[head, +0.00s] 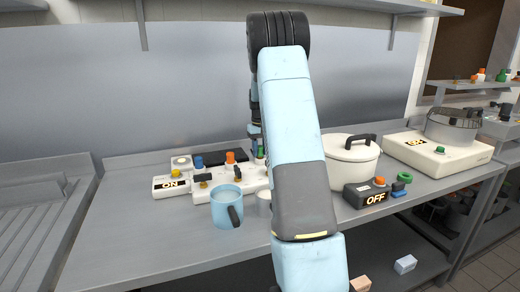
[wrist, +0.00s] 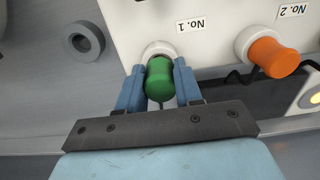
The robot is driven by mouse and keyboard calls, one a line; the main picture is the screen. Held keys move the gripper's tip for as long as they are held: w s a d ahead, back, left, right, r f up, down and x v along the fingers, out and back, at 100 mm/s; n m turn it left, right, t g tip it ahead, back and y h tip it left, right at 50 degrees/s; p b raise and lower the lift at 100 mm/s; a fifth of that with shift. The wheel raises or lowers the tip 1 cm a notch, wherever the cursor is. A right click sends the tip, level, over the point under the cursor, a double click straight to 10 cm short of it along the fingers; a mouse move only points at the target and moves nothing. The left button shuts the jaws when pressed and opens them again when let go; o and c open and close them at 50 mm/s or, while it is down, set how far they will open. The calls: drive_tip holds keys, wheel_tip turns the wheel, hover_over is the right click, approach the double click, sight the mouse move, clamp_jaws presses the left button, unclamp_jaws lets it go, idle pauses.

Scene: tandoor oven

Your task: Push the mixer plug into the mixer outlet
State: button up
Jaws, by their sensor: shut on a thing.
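A green plug (wrist: 160,82) is between the blue fingers of my gripper (wrist: 158,75) in the wrist view. The gripper is shut on it. The plug's far end is at a pale round socket (wrist: 158,48) labelled No. 1 on a white outlet panel (wrist: 215,45). I cannot tell how far it is in the socket. A bit of green (head: 260,152) shows beside my arm in the head view, where my gripper is mostly hidden. The frames do not show which plug or outlet belongs to the mixer.
An orange plug (wrist: 272,52) is at No. 2, right of the green one. A grey ring (wrist: 84,42) is at left.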

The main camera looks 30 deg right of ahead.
drive_tip(key=shift+f, duration=0.35)
drive_tip(key=o, duration=1.1)
drive_tip(key=shift+o, duration=0.2)
drive_tip(key=shift+r, duration=4)
